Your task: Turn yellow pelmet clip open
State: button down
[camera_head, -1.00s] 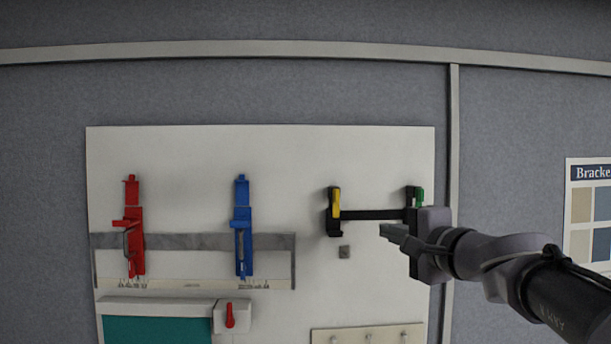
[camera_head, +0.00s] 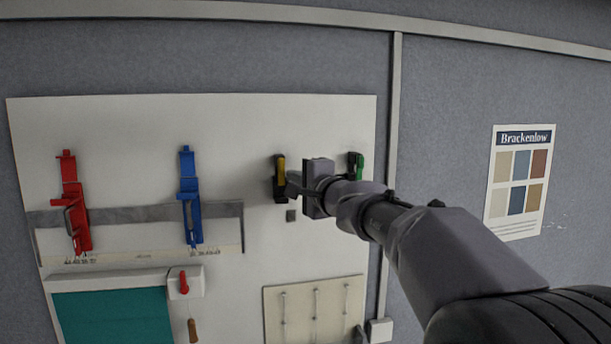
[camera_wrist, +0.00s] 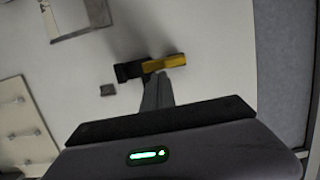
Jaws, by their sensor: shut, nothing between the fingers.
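The yellow pelmet clip (camera_head: 282,168) is a small yellow lever on a black bracket (camera_head: 279,192) on the white wall board. In the wrist view the yellow clip (camera_wrist: 164,63) lies across the picture just beyond the fingertips, with the black bracket (camera_wrist: 128,71) to its left. My gripper (camera_head: 291,184) is shut and empty, its fingertips at the clip's right side in the head view. In the wrist view the shut fingers (camera_wrist: 157,80) reach up to the clip's edge; I cannot tell whether they touch. The black rail right of the clip is mostly hidden by my gripper.
A green clip (camera_head: 356,166) is just right of my gripper. Red (camera_head: 76,205) and blue (camera_head: 190,200) brackets hang on a grey strip at left. Below are a teal blind (camera_head: 113,318), a red lever (camera_head: 184,283) and a hook panel (camera_head: 315,312). A small grey square (camera_head: 291,215) sits under the clip.

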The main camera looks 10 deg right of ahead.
jog(key=shift+w+d+f, duration=0.1)
jog(key=shift+d, duration=0.05)
jog(key=shift+f+m+b, duration=0.1)
jog(key=shift+m+b, duration=0.2)
jog(key=shift+b, duration=0.3)
